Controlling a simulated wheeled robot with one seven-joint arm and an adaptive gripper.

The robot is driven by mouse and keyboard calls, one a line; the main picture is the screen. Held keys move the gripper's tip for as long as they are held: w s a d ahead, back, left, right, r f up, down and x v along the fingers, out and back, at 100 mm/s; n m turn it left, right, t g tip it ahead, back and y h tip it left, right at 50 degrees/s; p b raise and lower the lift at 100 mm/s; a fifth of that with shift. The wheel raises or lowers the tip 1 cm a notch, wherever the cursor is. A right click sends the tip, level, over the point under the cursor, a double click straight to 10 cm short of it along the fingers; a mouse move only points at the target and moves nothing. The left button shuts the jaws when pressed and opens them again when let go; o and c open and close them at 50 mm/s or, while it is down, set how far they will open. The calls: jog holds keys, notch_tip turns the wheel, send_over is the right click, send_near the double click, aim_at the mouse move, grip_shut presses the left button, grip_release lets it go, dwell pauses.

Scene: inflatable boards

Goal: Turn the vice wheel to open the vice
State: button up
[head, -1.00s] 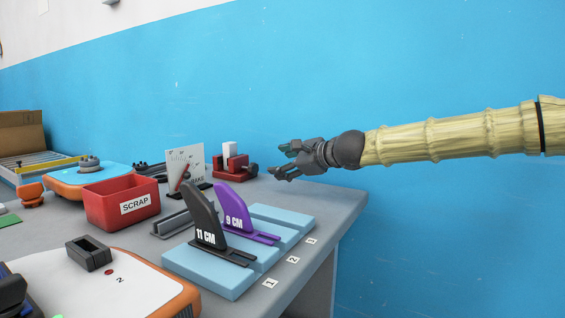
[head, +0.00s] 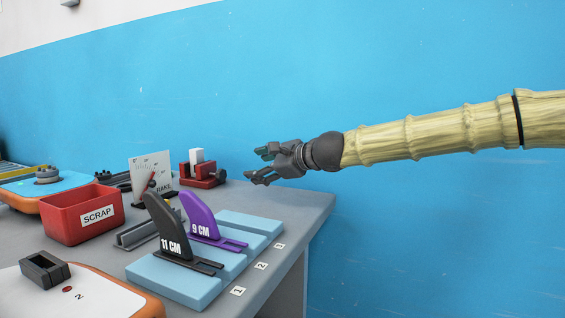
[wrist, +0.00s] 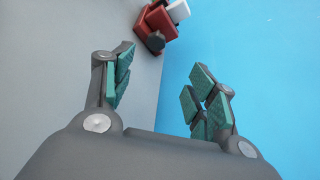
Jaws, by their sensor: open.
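The red vice (head: 196,172) stands at the back of the grey table near the wall, with a white block (head: 197,156) at its jaws. Its dark wheel (head: 221,176) is on the right side, facing my gripper. My gripper (head: 257,166) is open and empty, in the air to the right of the vice and apart from it. In the wrist view, the vice (wrist: 160,21) shows at the top, beyond the teal-padded fingertips, with the dark wheel (wrist: 156,41) at its near end. Nothing is between the fingers (wrist: 160,85).
Two fins, black "11 CM" (head: 168,228) and purple "9 CM" (head: 199,217), stand on light blue blocks (head: 170,281) in front. A red scrap bin (head: 70,218) and a white card (head: 146,172) are left of the vice. The blue wall is close behind.

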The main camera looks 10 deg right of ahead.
jog(key=v, duration=0.8)
jog(key=shift+s, duration=0.15)
jog(key=shift+s+d, duration=0.1)
jog(key=shift+d, duration=0.05)
dwell(0.4)
